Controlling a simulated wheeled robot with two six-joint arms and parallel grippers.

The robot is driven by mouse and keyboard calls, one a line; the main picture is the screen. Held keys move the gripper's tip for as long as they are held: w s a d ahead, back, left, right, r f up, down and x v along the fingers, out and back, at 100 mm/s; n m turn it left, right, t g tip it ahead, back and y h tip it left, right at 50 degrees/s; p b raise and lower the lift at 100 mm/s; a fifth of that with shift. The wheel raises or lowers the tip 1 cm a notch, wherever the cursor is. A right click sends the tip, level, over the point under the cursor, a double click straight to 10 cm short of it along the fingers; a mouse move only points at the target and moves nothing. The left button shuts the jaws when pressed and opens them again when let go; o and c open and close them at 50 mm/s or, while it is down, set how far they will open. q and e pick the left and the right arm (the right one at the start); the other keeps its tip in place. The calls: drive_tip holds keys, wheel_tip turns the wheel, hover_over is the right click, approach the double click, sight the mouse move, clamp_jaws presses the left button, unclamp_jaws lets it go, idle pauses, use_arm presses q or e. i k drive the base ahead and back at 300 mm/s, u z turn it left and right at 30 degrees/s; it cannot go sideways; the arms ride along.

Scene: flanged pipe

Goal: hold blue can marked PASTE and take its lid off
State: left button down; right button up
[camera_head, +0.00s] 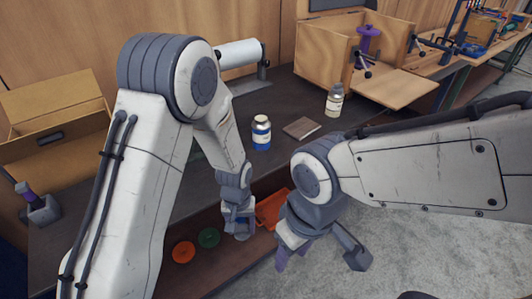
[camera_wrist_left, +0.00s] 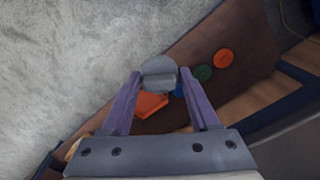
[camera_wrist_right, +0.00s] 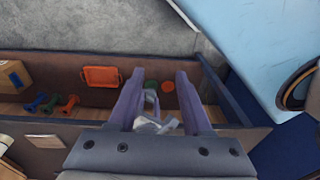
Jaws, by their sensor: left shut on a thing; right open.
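My left gripper (camera_head: 239,222) reaches down over the low shelf in front of the bench. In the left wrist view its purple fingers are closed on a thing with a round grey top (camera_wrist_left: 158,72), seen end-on. Its sides are mostly hidden, so I cannot read a marking or tell its body colour. My right gripper (camera_wrist_right: 160,82) is open, just right of the left one in the head view. A pale grey shape (camera_wrist_right: 152,125) shows between its fingers, too unclear to name. A blue jar with a white lid (camera_head: 261,132) stands upright on the bench; its lettering is unreadable.
An orange disc (camera_head: 183,251) and a green disc (camera_head: 209,237) lie on the low shelf, near an orange tray (camera_head: 271,209). Wooden boxes stand left and back right.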

sight(261, 126)
drive_tip(key=z, duration=2.05)
drive_tip(key=i, duration=1.75)
drive_tip(key=u, duration=2.65)
